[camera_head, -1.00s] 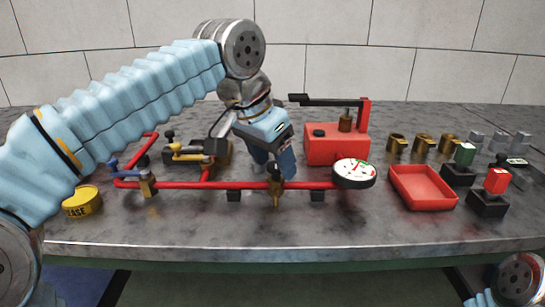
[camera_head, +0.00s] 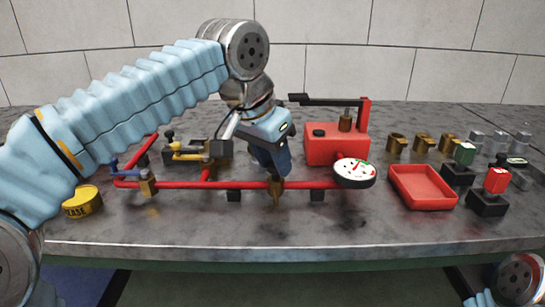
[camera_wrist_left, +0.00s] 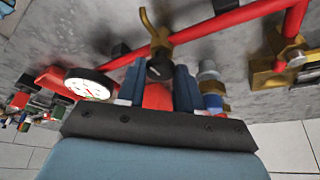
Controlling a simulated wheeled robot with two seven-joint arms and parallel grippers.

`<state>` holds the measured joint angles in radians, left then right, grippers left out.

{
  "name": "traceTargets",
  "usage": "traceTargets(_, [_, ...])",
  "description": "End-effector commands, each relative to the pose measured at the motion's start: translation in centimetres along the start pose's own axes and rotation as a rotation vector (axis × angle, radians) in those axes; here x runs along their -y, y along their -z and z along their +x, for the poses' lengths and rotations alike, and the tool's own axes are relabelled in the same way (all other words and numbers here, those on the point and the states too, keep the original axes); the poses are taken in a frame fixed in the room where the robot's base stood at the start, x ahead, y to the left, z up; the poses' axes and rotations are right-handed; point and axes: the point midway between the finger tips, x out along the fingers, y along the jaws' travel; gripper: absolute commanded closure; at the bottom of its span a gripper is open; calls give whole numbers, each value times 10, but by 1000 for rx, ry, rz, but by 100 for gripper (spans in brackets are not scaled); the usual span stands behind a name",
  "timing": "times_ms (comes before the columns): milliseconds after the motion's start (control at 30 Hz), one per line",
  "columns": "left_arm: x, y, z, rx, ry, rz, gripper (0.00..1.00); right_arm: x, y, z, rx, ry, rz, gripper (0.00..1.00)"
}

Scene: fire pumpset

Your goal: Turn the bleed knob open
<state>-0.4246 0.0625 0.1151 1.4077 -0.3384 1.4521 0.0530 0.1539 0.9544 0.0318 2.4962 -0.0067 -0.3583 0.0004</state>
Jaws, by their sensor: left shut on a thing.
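A red pipe (camera_head: 225,185) runs across the bench, with a brass bleed fitting (camera_head: 276,194) at its middle. My left gripper (camera_head: 275,174) points down over this fitting from behind and hides the knob in the head view. In the left wrist view, the dark round bleed knob (camera_wrist_left: 160,68) sits on the brass fitting (camera_wrist_left: 157,38). It lies between the two blue fingertips of my left gripper (camera_wrist_left: 158,78), which is shut on it. My right gripper is not in view.
A white-faced gauge (camera_head: 354,172) is at the pipe's right end. A red pump box (camera_head: 335,148) stands behind, with a red tray (camera_head: 422,187) to the right. A yellow tin (camera_head: 82,202) and several valve parts (camera_head: 192,150) are left. The front bench strip is clear.

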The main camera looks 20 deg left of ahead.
Motion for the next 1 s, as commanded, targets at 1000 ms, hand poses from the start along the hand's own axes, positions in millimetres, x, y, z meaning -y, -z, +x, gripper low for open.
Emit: traceTargets(1000, [-8,4,1,-3,349,-839,95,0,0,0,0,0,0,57])
